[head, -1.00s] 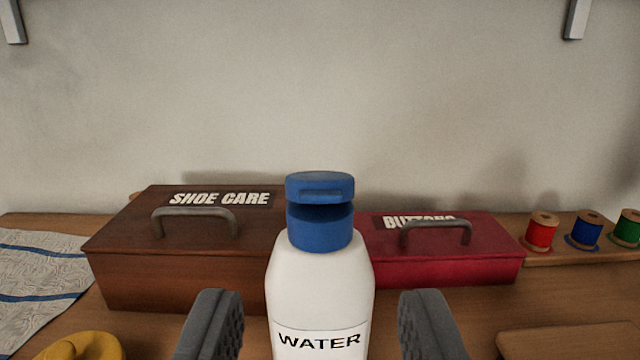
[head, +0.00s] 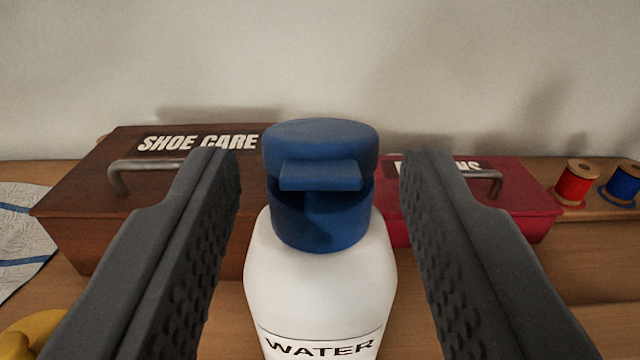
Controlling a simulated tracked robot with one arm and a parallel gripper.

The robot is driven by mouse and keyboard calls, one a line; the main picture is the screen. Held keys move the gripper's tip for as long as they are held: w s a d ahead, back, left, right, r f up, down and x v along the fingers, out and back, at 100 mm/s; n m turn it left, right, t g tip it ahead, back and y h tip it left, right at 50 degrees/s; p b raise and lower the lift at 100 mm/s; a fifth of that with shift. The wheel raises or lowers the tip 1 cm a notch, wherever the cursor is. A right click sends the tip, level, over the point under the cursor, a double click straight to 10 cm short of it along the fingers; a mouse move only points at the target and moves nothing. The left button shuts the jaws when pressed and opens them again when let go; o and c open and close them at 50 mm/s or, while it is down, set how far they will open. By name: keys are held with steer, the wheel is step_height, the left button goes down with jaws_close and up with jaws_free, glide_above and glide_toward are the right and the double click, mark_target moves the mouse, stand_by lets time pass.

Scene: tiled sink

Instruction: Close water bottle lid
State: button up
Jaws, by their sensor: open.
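A white water bottle (head: 320,275) stands upright in the middle of the view, with the word WATER on its label. Its blue flip lid (head: 322,145) sits above the blue cap base (head: 310,225). A dark gap shows between lid and base at the front, so the lid is partly open. My gripper (head: 318,165) is open, with one dark finger on each side of the bottle's cap. The fingers show clear space to the cap on both sides and hold nothing.
A brown SHOE CARE box (head: 80,200) stands behind at left, and a red box (head: 520,205) behind at right. Thread spools (head: 575,185) stand at far right. A patterned cloth (head: 20,235) and a yellow object (head: 40,335) lie at left.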

jaws_close()
steer(key=f+t+b, duration=0.1)
steer(key=f+b, duration=0.1)
steer(key=b, duration=0.2)
steer(key=shift+s+t, duration=0.1)
steer(key=shift+t, duration=0.2)
steer(key=shift+t+b, duration=0.45)
steer(key=shift+t, duration=0.15)
jaws_free()
